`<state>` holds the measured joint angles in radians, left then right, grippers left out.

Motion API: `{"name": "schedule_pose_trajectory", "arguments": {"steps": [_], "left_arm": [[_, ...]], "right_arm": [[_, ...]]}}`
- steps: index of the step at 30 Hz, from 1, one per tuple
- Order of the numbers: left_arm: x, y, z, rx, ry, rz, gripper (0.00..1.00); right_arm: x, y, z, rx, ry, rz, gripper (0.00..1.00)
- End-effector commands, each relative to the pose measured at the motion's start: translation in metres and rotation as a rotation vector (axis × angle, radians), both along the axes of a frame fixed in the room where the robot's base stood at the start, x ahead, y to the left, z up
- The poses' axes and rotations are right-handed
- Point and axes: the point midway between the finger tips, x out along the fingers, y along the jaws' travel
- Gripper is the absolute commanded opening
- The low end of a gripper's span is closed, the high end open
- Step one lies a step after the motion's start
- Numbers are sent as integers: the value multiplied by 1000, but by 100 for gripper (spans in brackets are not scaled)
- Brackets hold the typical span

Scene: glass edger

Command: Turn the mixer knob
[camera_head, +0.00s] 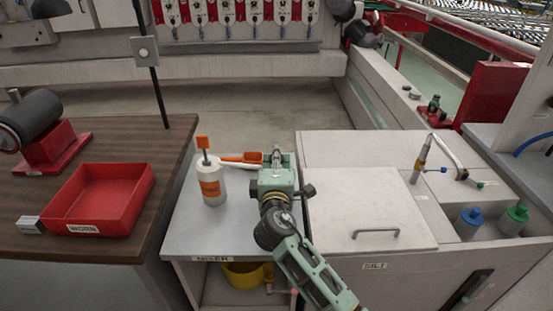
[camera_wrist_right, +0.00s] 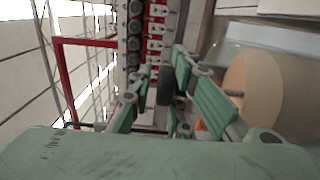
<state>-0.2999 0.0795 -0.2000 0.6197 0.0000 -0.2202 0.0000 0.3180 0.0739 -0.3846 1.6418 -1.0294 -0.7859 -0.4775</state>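In the head view my right gripper (camera_head: 276,158) is over the back right of the grey stand (camera_head: 228,235), which has a label that seems to read MIXER. In the wrist view its two green fingers (camera_wrist_right: 162,72) stand apart, with a dark round part (camera_wrist_right: 165,86) between them. I cannot tell whether this part is the mixer knob or a piece of the gripper, or whether the fingers touch it. A tan round body (camera_wrist_right: 265,88) is right of the fingers in that view. No mixer knob is clearly identifiable in the head view. My left gripper is not in view.
A red tray (camera_head: 98,197) lies on the wooden table. A white cabinet with a handle (camera_head: 375,232) is close on the right. A yellow bucket (camera_head: 246,274) sits below.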

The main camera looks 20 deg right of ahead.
Motion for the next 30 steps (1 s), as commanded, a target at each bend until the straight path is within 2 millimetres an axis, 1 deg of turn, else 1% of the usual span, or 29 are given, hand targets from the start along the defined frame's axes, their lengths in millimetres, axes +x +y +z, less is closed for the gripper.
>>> {"name": "schedule_pose_trajectory", "arguments": {"steps": [6, 10, 14, 21, 25, 30], "left_arm": [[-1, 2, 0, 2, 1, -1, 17], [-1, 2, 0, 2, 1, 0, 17], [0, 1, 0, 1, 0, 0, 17], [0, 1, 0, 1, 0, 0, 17], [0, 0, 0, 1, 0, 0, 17], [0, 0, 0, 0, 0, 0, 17]], "right_arm": [[-1, 0, -2, 0, 3, 0, 17], [-11, 4, -4, 1, 5, 2, 17], [-33, 11, -4, 4, 5, 2, 17], [-82, 27, -3, 4, 5, 1, 17], [-100, 33, -2, 2, 3, 2, 17], [-113, 37, -2, 1, 2, 0, 17]]}}
